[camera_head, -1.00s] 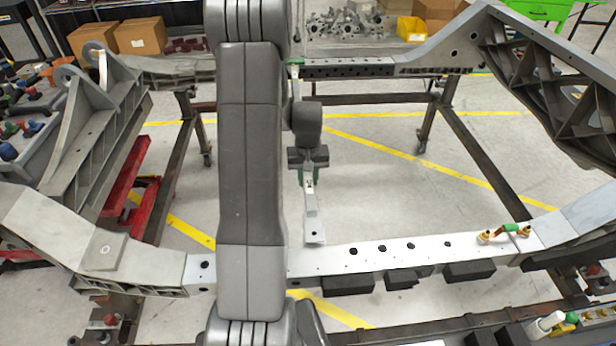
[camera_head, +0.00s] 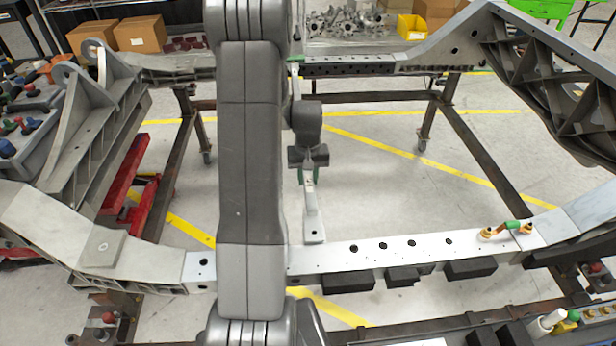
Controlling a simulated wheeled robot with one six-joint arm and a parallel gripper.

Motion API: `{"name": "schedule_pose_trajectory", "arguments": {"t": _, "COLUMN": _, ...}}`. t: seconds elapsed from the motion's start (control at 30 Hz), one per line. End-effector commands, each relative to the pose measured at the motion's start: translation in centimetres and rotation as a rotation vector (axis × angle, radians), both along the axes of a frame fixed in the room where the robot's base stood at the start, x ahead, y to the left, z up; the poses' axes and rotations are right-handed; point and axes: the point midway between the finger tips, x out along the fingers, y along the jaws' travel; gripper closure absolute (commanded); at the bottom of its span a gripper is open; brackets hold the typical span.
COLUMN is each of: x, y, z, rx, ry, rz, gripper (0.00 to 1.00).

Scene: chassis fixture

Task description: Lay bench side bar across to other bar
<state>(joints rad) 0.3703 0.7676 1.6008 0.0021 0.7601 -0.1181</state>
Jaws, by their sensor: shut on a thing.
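A slim pale bar (camera_head: 312,212) runs front to back between the two long chassis bars. The bar's near end, with a small hole, is at the inner edge of the near bar (camera_head: 330,258). Its far end is by the far bar (camera_head: 345,68), beside a small green piece (camera_head: 295,60). I cannot tell whether either end touches.
A green-and-orange handled piece (camera_head: 508,228) lies on the near bar at right. Ribbed chassis parts rise at left (camera_head: 95,140) and right (camera_head: 555,85). Dark stand legs (camera_head: 430,120) stand below. Open floor shows between the bars.

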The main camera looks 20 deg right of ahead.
Motion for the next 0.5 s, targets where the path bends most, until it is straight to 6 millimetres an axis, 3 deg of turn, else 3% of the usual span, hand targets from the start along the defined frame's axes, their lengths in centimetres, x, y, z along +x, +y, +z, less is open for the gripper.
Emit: {"name": "schedule_pose_trajectory", "arguments": {"t": 0.5, "x": 0.06, "y": -0.03, "z": -0.36, "rx": -0.001, "ry": -0.002, "rz": 0.0, "gripper": 1.0}}
